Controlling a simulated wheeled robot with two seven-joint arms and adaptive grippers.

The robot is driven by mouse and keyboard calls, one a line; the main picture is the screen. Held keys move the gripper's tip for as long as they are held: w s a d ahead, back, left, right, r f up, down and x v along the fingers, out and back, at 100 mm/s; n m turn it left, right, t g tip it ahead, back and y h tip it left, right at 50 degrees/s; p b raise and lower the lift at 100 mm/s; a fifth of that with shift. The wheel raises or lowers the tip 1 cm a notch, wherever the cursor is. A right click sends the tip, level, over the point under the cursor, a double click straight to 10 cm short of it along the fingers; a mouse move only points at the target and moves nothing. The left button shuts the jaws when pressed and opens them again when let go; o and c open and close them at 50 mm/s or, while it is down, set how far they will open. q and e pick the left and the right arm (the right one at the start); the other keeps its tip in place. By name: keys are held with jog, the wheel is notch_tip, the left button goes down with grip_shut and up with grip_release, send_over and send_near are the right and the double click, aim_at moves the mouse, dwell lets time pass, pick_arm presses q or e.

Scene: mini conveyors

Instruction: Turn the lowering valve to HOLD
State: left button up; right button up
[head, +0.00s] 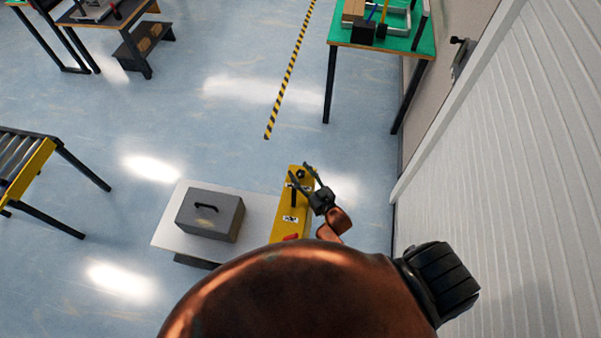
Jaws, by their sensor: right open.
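A yellow unit (286,224) stands at the right edge of a low white platform. It has dark fittings and small white labels too small to read. A dark knob (301,174) sits near its far end, and a dark upright part is below it. I cannot tell for sure which fitting is the lowering valve or where it points. My right gripper (299,172) is open, its two fingers spread around the area of the knob in the picture. I cannot tell whether they touch it. My left gripper is not in view.
A grey box with a black handle (209,214) rests on the white platform (172,232). A white ribbed wall (500,150) runs along the right. A green-topped table (400,42) stands at the back right, and a roller conveyor (25,170) at the left. The floor between is clear.

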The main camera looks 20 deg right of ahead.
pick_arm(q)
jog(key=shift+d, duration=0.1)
pick_arm(e)
jog(key=s+d, duration=0.1)
jog(key=s, duration=1)
jog(key=shift+s+d, duration=0.4)
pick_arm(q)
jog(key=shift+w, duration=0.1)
